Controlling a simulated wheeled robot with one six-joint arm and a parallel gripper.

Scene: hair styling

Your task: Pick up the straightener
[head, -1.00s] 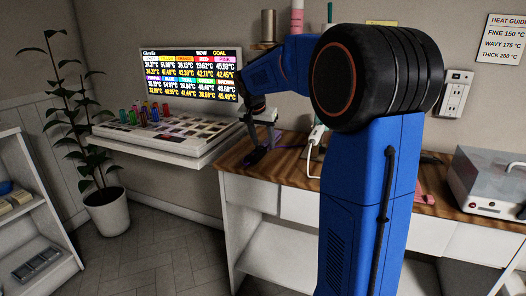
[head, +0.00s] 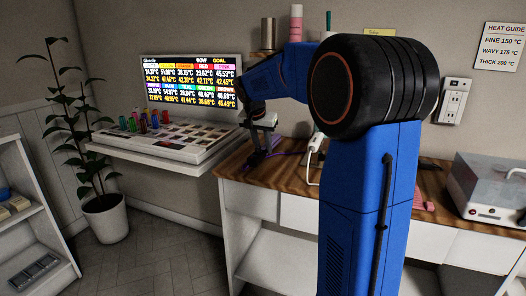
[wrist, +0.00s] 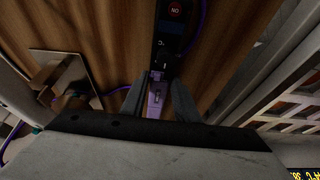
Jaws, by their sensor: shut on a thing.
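The straightener is a slim dark bar with a red button and a purple section. In the wrist view the straightener (wrist: 165,45) runs away from me, and its purple end sits between the two fingers of my gripper (wrist: 158,98). My gripper is shut on it. In the head view my gripper (head: 260,138) is at the left end of the wooden worktop, with the dark straightener (head: 256,158) just below it. Most of it is too small or hidden there, and I cannot tell if it touches the worktop.
The wooden worktop (head: 290,178) holds a white corded tool (head: 315,145), a pink comb-like item (head: 424,206) and a grey box (head: 490,185). A white shelf with a swatch board (head: 165,140) and bottles stands left. A purple cord (wrist: 203,30) runs beside the straightener.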

